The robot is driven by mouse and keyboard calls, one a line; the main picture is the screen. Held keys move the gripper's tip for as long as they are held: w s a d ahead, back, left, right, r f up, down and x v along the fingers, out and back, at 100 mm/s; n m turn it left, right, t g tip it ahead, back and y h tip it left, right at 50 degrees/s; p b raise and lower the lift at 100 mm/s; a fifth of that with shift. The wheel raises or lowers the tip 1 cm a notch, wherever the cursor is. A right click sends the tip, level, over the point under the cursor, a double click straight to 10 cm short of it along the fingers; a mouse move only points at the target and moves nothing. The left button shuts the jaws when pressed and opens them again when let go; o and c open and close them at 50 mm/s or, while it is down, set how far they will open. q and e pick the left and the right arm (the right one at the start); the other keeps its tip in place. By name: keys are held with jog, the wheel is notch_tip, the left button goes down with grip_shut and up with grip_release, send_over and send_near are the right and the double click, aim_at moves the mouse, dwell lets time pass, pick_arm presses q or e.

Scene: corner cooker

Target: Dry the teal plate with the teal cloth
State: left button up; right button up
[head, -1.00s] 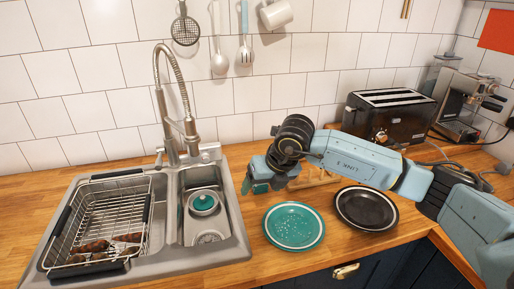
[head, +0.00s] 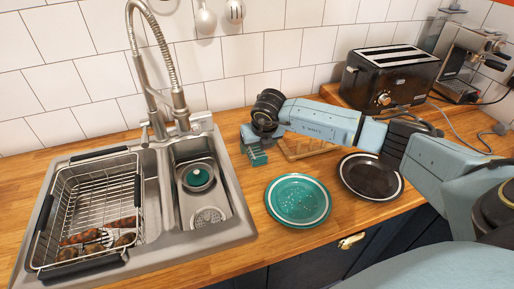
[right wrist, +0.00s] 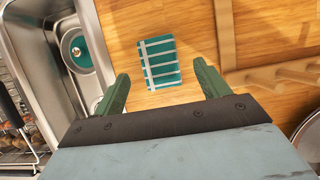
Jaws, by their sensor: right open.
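The teal plate (head: 298,203), with a white ring and pale drops on its face, lies on the wooden counter right of the sink. The teal cloth (right wrist: 160,63), with pale stripes, lies flat on the counter in the right wrist view. In the head view the cloth (head: 259,157) shows partly below my right gripper (head: 254,140). My right gripper is open and empty, its green fingers spread to either side of the cloth in the right wrist view, apparently above it. It is behind and left of the plate. My left gripper is not in view.
A double sink (head: 152,205) with a wire rack (head: 90,200) and tall tap (head: 178,100) stands at left. A dark plate (head: 371,178) lies right of the teal plate. A wooden rack (head: 305,148) lies behind them, beside my right gripper. A toaster (head: 392,75) stands farther back.

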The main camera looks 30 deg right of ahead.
aim_at(257, 152)
jog(key=shift+w+f, duration=0.3)
jog(key=shift+f, duration=0.35)
jog(key=shift+w+f, duration=0.15)
jog(key=shift+f, duration=0.15)
jog(key=shift+w+d+f, duration=0.1)
jog(key=shift+f, duration=0.15)
jog(key=c, duration=1.1)
jog(key=shift+c, duration=0.2)
